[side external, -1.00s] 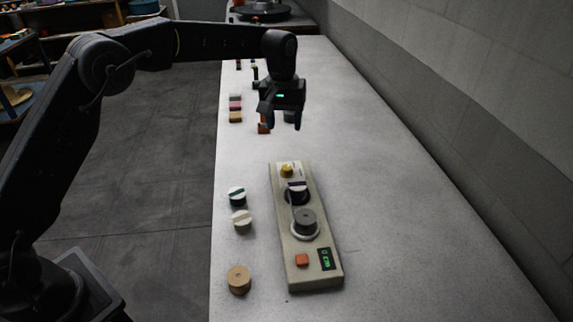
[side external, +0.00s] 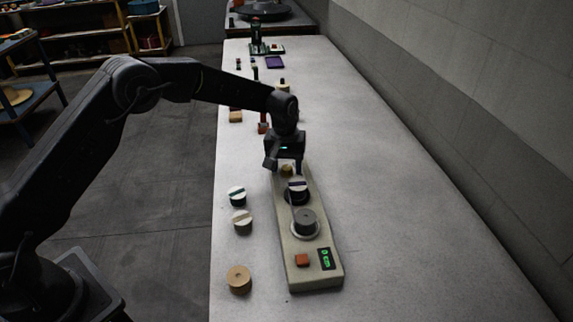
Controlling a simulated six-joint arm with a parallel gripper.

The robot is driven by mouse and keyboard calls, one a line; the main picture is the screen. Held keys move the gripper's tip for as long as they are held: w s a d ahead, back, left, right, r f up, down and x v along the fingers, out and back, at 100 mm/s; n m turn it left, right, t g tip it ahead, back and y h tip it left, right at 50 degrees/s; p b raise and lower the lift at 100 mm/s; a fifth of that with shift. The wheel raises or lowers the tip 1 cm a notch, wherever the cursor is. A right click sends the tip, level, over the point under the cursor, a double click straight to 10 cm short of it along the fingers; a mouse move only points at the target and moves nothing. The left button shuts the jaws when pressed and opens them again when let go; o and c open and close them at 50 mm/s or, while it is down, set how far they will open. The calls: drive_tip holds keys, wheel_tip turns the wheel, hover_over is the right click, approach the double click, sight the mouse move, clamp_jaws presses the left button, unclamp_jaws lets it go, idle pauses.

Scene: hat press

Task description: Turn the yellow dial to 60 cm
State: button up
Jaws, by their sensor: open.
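The yellow dial (side external: 287,170) is a small knob at the far end of a long beige panel (side external: 318,277) on the white table. My gripper (side external: 285,168) is lowered over that end, open, with its fingers pointing down around or just above the dial. The fingers partly hide the dial, and I cannot tell whether they touch it. A green display (side external: 326,259) sits at the panel's near end; its digits are too small to read surely.
The table's right side is clear.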

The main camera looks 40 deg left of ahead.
drive_tip(key=c, duration=0.9)
drive_tip(key=shift+c, duration=0.2)
drive_tip(key=m, duration=0.4)
drive_tip(key=shift+m, duration=0.4)
drive_tip(key=m, duration=0.4)
drive_tip(key=shift+m+g, duration=0.3)
drive_tip(key=shift+m, duration=0.1)
drive_tip(key=shift+d, duration=0.1)
